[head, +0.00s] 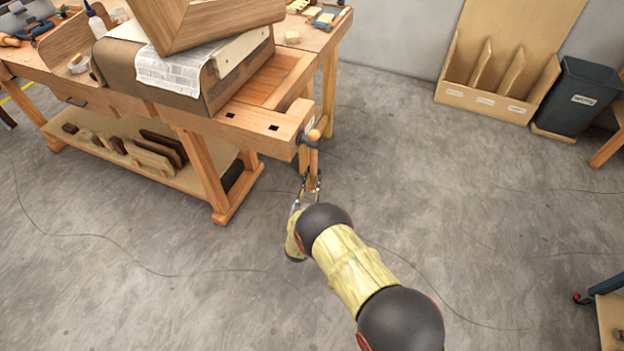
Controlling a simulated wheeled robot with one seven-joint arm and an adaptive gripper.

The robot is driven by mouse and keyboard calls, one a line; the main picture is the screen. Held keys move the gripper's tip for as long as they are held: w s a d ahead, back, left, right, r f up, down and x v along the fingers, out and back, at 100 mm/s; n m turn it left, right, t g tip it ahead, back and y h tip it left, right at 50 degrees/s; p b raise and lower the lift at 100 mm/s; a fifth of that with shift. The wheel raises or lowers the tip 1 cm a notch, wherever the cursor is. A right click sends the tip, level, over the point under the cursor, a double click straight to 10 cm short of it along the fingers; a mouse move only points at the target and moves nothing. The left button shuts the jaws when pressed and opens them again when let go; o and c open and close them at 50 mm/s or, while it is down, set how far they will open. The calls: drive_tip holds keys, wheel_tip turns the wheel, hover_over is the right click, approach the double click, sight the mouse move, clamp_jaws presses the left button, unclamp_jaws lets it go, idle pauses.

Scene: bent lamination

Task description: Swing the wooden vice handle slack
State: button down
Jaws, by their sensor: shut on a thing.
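The wooden vice handle (314,158) is a slim bar hanging roughly upright through the dark vice hub (309,137). The vice is on the right end of the wooden workbench (205,124). My gripper (312,181) is at the lower part of the handle, below the hub, and is shut on it. My arm reaches in from the lower right. The fingertips are small in this view, and my wrist hides part of the gripper.
Wood offcuts (150,155) sit on the lower shelf. A divided wooden rack (490,100) and dark bin (578,97) stand at the back right. The floor right of the bench is clear.

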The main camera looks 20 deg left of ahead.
drive_tip(key=shift+w+a+r, duration=0.15)
drive_tip(key=shift+a, duration=0.05)
drive_tip(key=c, duration=1.7)
unclamp_jaws()
drive_tip(key=shift+o, duration=0.2)
drive_tip(key=shift+d, duration=0.1)
drive_tip(key=v, duration=1.2)
